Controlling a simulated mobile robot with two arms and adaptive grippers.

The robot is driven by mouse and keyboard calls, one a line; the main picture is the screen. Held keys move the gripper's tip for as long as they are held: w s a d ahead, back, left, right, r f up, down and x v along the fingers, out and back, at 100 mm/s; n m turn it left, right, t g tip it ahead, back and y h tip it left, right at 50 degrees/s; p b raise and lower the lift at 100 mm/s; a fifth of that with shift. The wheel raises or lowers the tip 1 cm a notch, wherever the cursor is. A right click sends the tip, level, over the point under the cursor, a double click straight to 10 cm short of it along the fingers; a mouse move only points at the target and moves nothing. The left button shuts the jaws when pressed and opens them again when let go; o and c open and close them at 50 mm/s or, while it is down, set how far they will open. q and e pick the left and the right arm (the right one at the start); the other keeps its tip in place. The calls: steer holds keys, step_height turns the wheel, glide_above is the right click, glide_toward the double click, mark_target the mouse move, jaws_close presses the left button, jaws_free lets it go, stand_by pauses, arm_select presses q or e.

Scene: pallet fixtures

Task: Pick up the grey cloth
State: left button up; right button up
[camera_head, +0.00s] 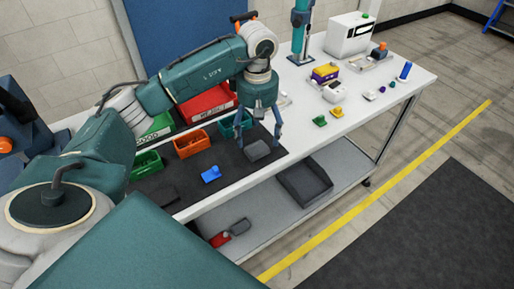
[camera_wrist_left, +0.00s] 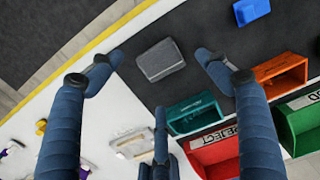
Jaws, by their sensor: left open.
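The grey cloth (camera_head: 257,150) is a small, folded, block-like grey piece lying on the dark mat near the table's front edge. It also shows in the left wrist view (camera_wrist_left: 161,60), fully visible between my fingers. My left gripper (camera_head: 263,137) is open and empty, pointing down just above the cloth. In the left wrist view its fingertips (camera_wrist_left: 159,58) are spread to either side of the cloth, apart from it. My right gripper is not in view.
Behind the mat stand green (camera_head: 147,164), orange (camera_head: 191,143) and teal (camera_head: 228,128) bins, with a red REJECT tray (camera_head: 205,103) farther back. A blue piece (camera_head: 211,174) lies left of the cloth. Small coloured items stand on the white table (camera_head: 295,108) to the right.

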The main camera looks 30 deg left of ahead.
mark_target(257, 147)
arm_select(q)
step_height(257, 147, down, 5)
steer(key=shift+s+r+p, duration=0.1)
steer(key=shift+p, duration=1.15)
steer(key=shift+f, duration=0.35)
steer(key=c, duration=1.4)
